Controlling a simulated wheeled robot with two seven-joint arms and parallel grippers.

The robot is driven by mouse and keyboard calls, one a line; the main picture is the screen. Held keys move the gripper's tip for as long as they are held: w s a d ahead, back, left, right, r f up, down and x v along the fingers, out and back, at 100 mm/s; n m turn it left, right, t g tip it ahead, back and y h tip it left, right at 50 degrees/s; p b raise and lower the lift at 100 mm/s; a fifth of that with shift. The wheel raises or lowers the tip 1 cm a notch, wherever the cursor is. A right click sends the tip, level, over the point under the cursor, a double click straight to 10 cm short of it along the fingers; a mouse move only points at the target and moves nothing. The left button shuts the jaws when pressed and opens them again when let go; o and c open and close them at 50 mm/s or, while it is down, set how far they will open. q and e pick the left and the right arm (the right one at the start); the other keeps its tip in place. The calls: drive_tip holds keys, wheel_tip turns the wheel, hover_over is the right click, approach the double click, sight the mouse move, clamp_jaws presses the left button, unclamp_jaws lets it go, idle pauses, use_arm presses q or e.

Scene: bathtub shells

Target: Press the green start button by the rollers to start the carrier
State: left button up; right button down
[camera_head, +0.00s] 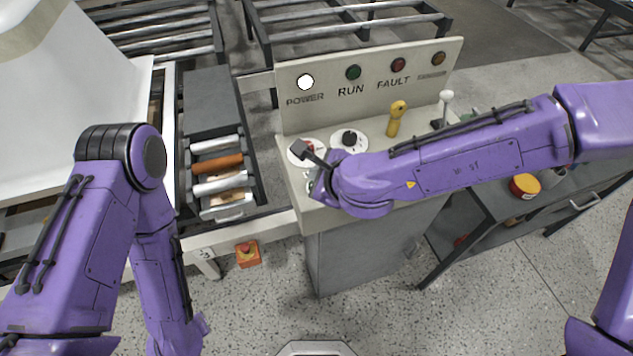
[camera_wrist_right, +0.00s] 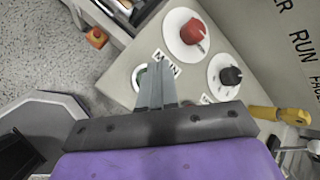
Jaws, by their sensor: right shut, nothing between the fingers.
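The control panel (camera_head: 360,98) stands beside the rollers. Low on its left side is a pale ring (camera_head: 309,184), mostly hidden by my right wrist. In the right wrist view the same ring (camera_wrist_right: 138,77) shows a faint greenish inside, partly covered by the fingers; the button's face cannot be seen clearly. My right gripper (camera_wrist_right: 158,70) is shut and empty, its tips over or just beside this ring. Contact cannot be told. In the head view the right gripper (camera_head: 313,160) is partly hidden by its own wrist. My left gripper is outside the view.
Near the ring are a red knob (camera_wrist_right: 193,31) marked MAIN and a black knob (camera_wrist_right: 230,75). A yellow handle (camera_head: 397,117) stands to the right. The POWER lamp (camera_head: 305,82) is lit white; the RUN lamp (camera_head: 353,72) looks dark green. Rollers (camera_head: 217,165) lie left.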

idle(0.4)
drive_tip(key=shift+f, duration=0.45)
